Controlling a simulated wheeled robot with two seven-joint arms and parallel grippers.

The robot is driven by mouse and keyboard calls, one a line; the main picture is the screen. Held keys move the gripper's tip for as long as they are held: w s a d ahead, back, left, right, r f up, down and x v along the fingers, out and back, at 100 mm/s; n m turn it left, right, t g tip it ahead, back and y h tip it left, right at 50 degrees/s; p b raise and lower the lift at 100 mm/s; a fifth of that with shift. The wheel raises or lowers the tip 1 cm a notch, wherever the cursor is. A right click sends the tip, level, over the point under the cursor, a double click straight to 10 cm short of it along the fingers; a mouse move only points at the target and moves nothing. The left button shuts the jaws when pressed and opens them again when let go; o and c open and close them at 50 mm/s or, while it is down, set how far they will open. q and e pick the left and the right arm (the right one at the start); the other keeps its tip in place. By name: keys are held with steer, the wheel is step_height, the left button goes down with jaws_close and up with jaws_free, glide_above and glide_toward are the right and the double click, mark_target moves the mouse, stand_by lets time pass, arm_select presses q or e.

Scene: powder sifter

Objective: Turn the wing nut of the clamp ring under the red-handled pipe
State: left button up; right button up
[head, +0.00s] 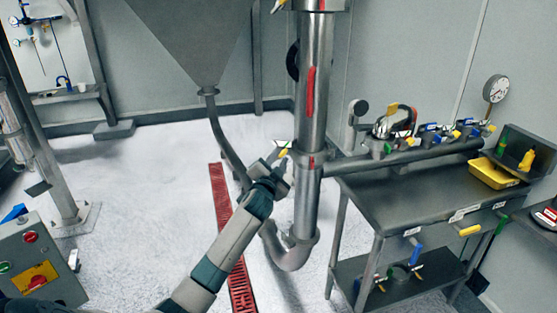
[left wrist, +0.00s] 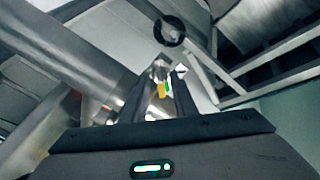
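The steel pipe (head: 315,60) stands upright in the middle of the head view, with a long red handle (head: 310,92) on its front. Below the handle is the clamp ring (head: 311,161), a band around the pipe with a red mark. A yellow wing nut (head: 283,153) sticks out at the ring's left side. My left gripper (head: 280,160) is right at the nut, partly covering that side. In the left wrist view a yellow and green piece (left wrist: 162,90) shows between the fingers of my left gripper (left wrist: 163,82), which stand apart. Contact cannot be made out. My right gripper is not in view.
A steel table (head: 400,190) with valves and a yellow tray (head: 494,173) stands right of the pipe. A hopper (head: 190,35) with a hose is behind on the left. A control box (head: 40,262) is at the lower left. The floor left of the red grate (head: 222,195) is clear.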

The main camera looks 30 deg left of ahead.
arm_select(q)
jaws_close()
